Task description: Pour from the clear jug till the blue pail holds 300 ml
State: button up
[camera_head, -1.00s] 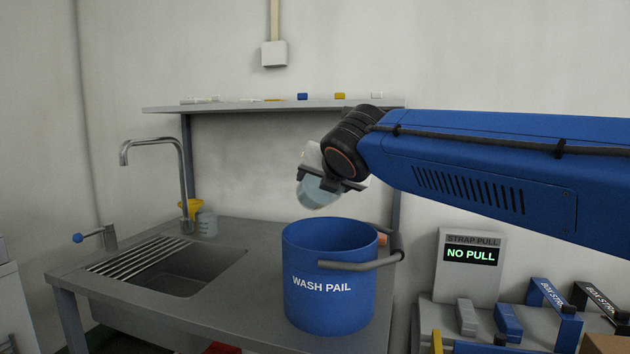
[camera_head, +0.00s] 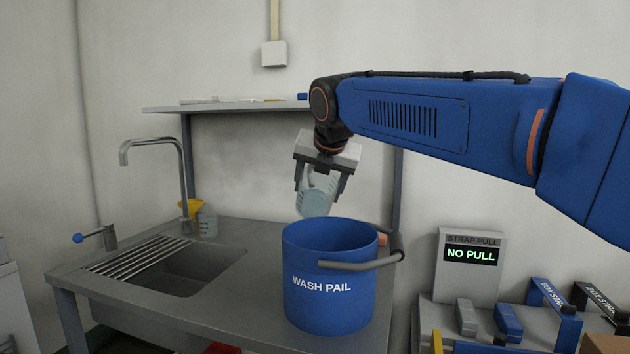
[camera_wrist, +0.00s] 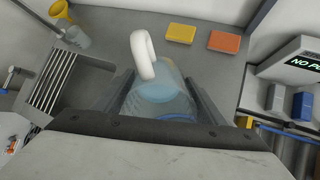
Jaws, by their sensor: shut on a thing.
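The clear jug (camera_head: 316,196) is held in my gripper (camera_head: 323,181), tilted, just above the rim of the blue pail. In the wrist view the jug (camera_wrist: 160,97) shows its white handle and bluish contents between the fingers of my gripper (camera_wrist: 165,102). The blue pail (camera_head: 318,304), marked WASH PAIL, stands on the grey bench with its grey handle hanging to the right. The inside bottom of the pail is hidden in the head view, so I cannot see how much it holds. No stream of liquid is clearly visible.
A sink (camera_head: 180,269) with a tap (camera_head: 184,170) is left of the pail. A small beaker (camera_head: 207,224) and a yellow funnel (camera_head: 188,207) stand behind the sink. A shelf (camera_head: 230,107) runs above the bench. A strap-pull display (camera_head: 470,268) reads NO PULL at right.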

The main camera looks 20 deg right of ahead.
aim_at(315, 182)
jog(key=w+f+g, duration=0.1)
jog(key=g, duration=0.1)
jog(key=w+f+g, duration=0.1)
jog(key=g, duration=0.1)
jog(key=w+f+g, duration=0.1)
jog(key=g, duration=0.1)
jog(key=shift+w+d, duration=0.1)
jog(key=shift+w, duration=0.1)
jog(key=shift+r+g+y, duration=0.3)
jog(key=shift+r+g, duration=0.9)
jog(key=shift+r, duration=0.25)
jog(key=shift+s+f+t, duration=0.15)
jog(key=shift+f+t, duration=0.95)
jog(key=shift+f, duration=0.35)
jog(key=shift+s+r+t, duration=0.45)
jog(key=shift+t, duration=0.45)
jog(key=shift+s+r+t, duration=0.4)
jog(key=shift+r+t, duration=0.05)
jog(key=shift+t, duration=0.45)
jog(key=shift+s, duration=0.1)
